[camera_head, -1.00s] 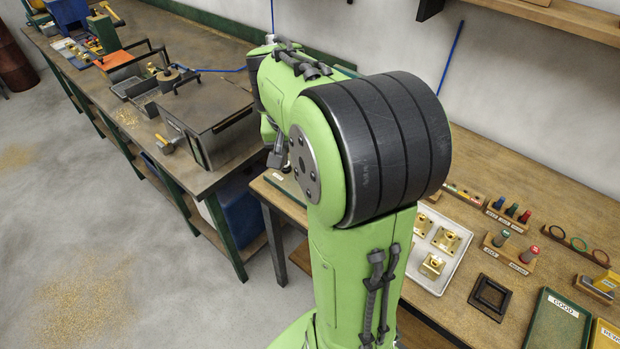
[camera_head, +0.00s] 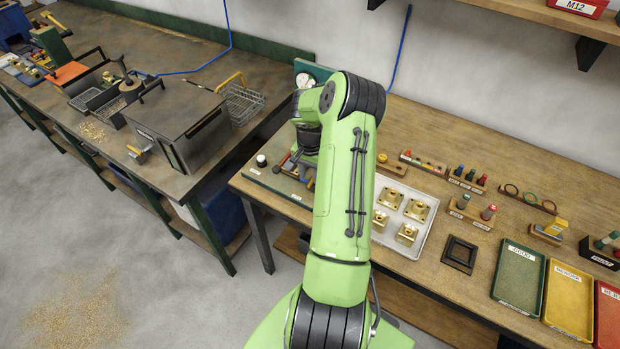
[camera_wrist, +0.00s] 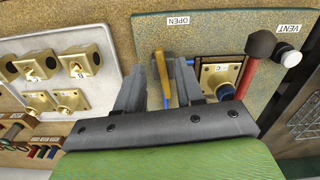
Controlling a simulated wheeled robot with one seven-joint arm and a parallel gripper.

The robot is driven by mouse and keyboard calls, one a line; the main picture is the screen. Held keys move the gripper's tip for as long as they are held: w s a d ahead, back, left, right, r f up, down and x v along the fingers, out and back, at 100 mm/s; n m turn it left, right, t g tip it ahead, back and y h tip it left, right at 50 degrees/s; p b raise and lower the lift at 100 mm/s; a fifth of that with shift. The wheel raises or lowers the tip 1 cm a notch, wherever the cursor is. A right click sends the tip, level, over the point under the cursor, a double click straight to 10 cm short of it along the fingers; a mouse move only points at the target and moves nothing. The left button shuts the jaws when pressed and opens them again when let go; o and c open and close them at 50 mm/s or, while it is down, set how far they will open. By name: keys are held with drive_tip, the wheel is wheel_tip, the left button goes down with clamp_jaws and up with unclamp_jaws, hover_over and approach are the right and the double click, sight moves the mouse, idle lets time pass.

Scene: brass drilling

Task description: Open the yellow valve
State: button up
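The yellow valve handle (camera_wrist: 162,75) shows in the wrist view as a narrow bar between the two fingers of my gripper (camera_wrist: 162,72). The fingers stand apart, with a visible gap on both sides of the handle, and hold nothing. An "OPEN" label (camera_wrist: 178,20) sits beyond the handle on the green board (camera_wrist: 215,24). The valve body is mostly hidden by my gripper.
Right of the handle in the wrist view are a brass block marked C (camera_wrist: 218,77), a red lever with a dark knob (camera_wrist: 252,72) and a white cap (camera_wrist: 291,56) by "VENT". A tray of brass blocks (camera_wrist: 60,45) lies left.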

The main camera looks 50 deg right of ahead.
sight(310, 183)
drive_tip(key=shift+f, duration=1.6)
drive_tip(key=shift+c, duration=0.4)
clamp_jaws()
drive_tip(key=shift+w+m+b, duration=0.25)
drive_tip(key=shift+m+b, duration=0.15)
drive_tip(key=shift+m, duration=0.2)
drive_tip(key=shift+o, duration=0.4)
unclamp_jaws()
drive_tip(key=shift+r, duration=0.15)
